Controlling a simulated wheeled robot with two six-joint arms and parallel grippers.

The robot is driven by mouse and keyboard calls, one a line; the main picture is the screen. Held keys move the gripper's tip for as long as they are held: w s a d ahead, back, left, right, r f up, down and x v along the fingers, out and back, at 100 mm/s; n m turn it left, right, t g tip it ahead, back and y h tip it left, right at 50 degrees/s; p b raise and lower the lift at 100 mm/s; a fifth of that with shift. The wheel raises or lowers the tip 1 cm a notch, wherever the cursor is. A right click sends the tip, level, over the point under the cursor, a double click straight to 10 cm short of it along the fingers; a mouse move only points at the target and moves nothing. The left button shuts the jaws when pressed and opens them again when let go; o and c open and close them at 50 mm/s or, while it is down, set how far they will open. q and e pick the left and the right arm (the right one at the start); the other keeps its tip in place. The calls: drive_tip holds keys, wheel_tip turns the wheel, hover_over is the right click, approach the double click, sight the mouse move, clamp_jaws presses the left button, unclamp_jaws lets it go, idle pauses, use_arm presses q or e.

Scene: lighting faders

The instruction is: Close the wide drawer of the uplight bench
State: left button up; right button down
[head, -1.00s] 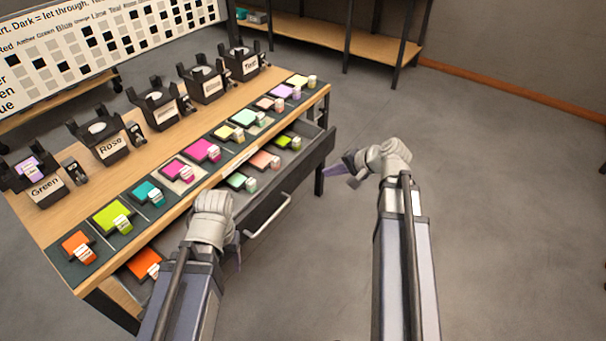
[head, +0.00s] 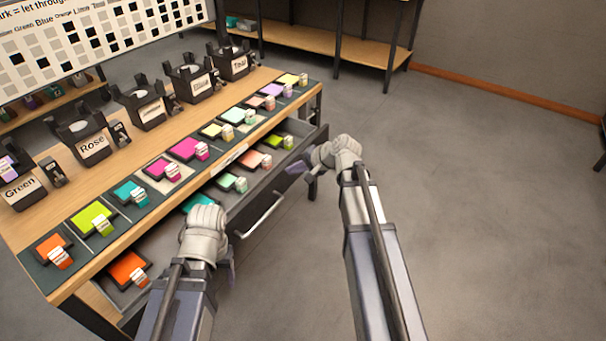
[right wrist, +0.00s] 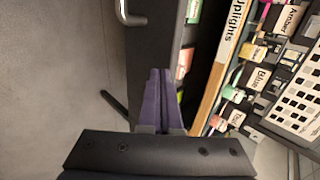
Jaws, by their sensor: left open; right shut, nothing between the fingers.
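The wide drawer (head: 290,172) of the uplight bench (head: 52,146) stands open, its dark front panel out from the bench edge and a pale bar handle (head: 262,218) on it. Coloured gel pieces lie inside. My right gripper (head: 297,170) is shut and empty, at the right part of the drawer front; I cannot tell whether it touches. In the right wrist view its purple fingers (right wrist: 158,98) overlap the drawer front (right wrist: 152,50), with the handle (right wrist: 128,14) at the top. My left gripper (head: 231,270) is near the drawer's left part, its fingers mostly hidden behind my wrist.
The bench top carries a row of gel swatches and black labelled holders (head: 80,138). A chart board (head: 100,40) stands behind. A wooden shelf (head: 372,52) is at the back wall. The floor (head: 480,200) to the right is clear.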

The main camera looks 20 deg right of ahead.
drive_tip(key=shift+w+a, duration=0.25)
drive_tip(key=shift+w, duration=0.05)
drive_tip(key=shift+w, duration=0.1)
drive_tip(key=w+a, duration=0.8)
drive_tip(key=w, duration=0.2)
